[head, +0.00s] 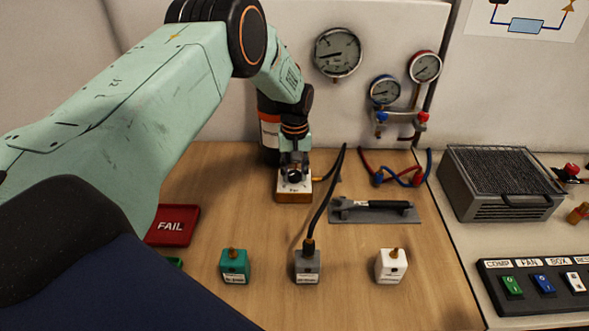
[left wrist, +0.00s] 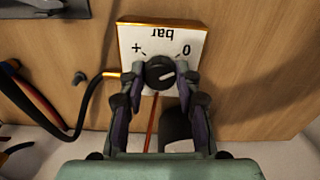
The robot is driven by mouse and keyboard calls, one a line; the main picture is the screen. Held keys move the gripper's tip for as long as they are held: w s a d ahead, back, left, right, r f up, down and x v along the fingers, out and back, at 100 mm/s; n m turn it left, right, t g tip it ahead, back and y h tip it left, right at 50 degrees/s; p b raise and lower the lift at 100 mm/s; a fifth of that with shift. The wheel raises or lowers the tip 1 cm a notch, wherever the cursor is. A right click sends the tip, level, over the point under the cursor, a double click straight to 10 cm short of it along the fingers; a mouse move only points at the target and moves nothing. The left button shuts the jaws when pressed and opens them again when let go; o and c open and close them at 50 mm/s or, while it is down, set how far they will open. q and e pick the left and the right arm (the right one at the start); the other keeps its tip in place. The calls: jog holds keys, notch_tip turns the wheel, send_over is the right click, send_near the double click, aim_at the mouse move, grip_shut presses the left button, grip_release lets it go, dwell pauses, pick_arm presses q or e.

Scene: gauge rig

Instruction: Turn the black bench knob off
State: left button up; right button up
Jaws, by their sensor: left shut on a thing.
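The black bench knob (left wrist: 159,73) sits on a box with a white face (left wrist: 135,32) marked "bar", "+" and "0", upside down in the left wrist view. A pale line on the knob slants toward the right, the side of the "0". In the head view the box (head: 294,196) stands on the wooden bench near the back wall. My left gripper (head: 295,168) reaches down over it. In the left wrist view its two fingers (left wrist: 163,78) are shut on the knob from both sides. The right gripper is not in view.
A hose (left wrist: 110,75) joins the box's side. A teal block (head: 235,268), a grey block (head: 307,268) with a black hose and a white block (head: 391,267) stand in front. A grey plate with a black-handled tool (head: 376,205) lies right. Gauges (head: 337,52) hang behind.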

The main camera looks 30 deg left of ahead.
aim_at(295, 174)
pick_arm(q)
jog(key=shift+w+r+n, duration=0.15)
jog(key=shift+w+n, duration=0.05)
jog(key=shift+n, duration=0.7)
jog(key=o, duration=1.2)
jog(key=shift+s, duration=0.2)
jog(key=shift+c, duration=0.2)
notch_tip(295, 174, up, 12)
